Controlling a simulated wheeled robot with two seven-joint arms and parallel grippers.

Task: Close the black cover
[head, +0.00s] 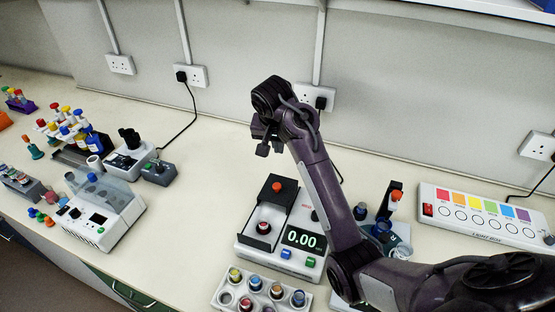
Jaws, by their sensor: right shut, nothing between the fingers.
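The black cover (271,203) with a red knob stands raised at the back of a white instrument (283,266) whose display reads 0.00. My right arm reaches in from the lower right and hides part of the instrument's right side. My left gripper is not in view.
A rack of colour-capped vials (246,304) stands in front of the instrument. A light box (484,228) lies to the right, with bottles partly behind my arm. A clear-lidded device (93,228) and coloured racks stand left. The bench (190,200) between is clear.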

